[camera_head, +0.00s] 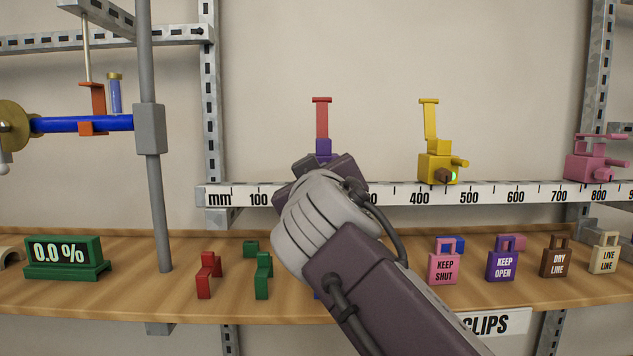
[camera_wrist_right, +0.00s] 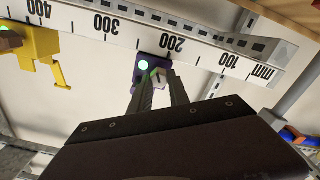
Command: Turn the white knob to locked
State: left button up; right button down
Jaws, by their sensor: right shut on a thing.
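A purple device with a red upright handle (camera_head: 322,122) is on the ruled rail, near the 200 mark. Its purple body (camera_head: 323,147) is mostly hidden behind my right gripper (camera_head: 320,168) in the head view. In the right wrist view the purple body (camera_wrist_right: 150,61) shows a lit green lamp (camera_wrist_right: 143,65) and a small white knob (camera_wrist_right: 159,76) beside it. The fingers of my right gripper (camera_wrist_right: 161,86) are around the knob and shut on it. The markings for locked cannot be read. My left gripper is not in view.
A ruled rail (camera_head: 382,197) runs across the wall. A yellow device (camera_head: 436,165) and a pink device (camera_head: 592,165) sit on it to the right. The wooden shelf (camera_head: 190,295) below holds red and green clips, several labelled tags and a green display (camera_head: 65,258) reading 0.0 %. A grey post (camera_head: 152,205) stands left.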

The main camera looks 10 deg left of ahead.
jog(key=shift+f+m, duration=0.1)
jog(key=shift+m, duration=0.6)
jog(key=c, duration=1.2)
grip_release()
jog(key=shift+c, duration=0.2)
jog(key=shift+r, duration=0.2)
